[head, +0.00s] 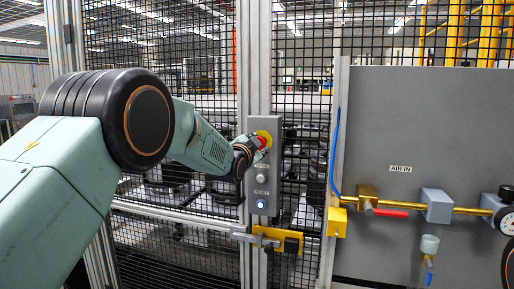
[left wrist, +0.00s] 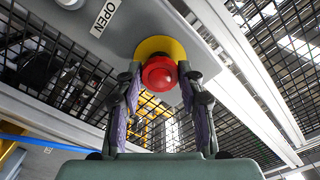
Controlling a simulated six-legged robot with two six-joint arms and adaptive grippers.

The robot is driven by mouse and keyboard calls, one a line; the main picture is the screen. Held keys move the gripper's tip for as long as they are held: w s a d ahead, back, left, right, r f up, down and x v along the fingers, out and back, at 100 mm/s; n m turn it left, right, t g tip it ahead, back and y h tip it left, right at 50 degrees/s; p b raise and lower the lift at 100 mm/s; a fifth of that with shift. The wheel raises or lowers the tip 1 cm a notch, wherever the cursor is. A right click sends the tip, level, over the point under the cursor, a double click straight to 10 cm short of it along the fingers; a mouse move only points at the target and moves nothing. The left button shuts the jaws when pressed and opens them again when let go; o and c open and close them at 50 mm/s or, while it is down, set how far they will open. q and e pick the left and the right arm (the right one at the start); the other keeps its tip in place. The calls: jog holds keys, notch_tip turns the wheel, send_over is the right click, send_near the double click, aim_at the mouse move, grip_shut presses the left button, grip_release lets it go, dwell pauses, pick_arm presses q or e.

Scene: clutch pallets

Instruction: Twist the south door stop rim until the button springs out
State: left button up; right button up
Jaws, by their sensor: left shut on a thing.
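The red stop button (head: 264,141) sits on a yellow disc (head: 266,134) at the top of a grey control box on the fence post. My left gripper (head: 255,147) is at the button, its arm coming in from the left. In the left wrist view the red button (left wrist: 159,74) lies between the two fingertips of my left gripper (left wrist: 160,78), with the yellow disc (left wrist: 160,47) behind it. The fingers are closed on the sides of the red rim. My right gripper is not in view.
Below the button, the grey box (head: 272,214) carries a grey button and a lit blue one (head: 261,203). A yellow door latch (head: 268,240) is under it. Mesh fence surrounds the post. A grey panel (head: 430,120) with brass air piping (head: 398,206) stands right.

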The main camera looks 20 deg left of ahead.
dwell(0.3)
pick_arm(q)
jog(key=o, duration=1.2)
jog(key=s, duration=1.2)
jog(key=shift+a, duration=0.3)
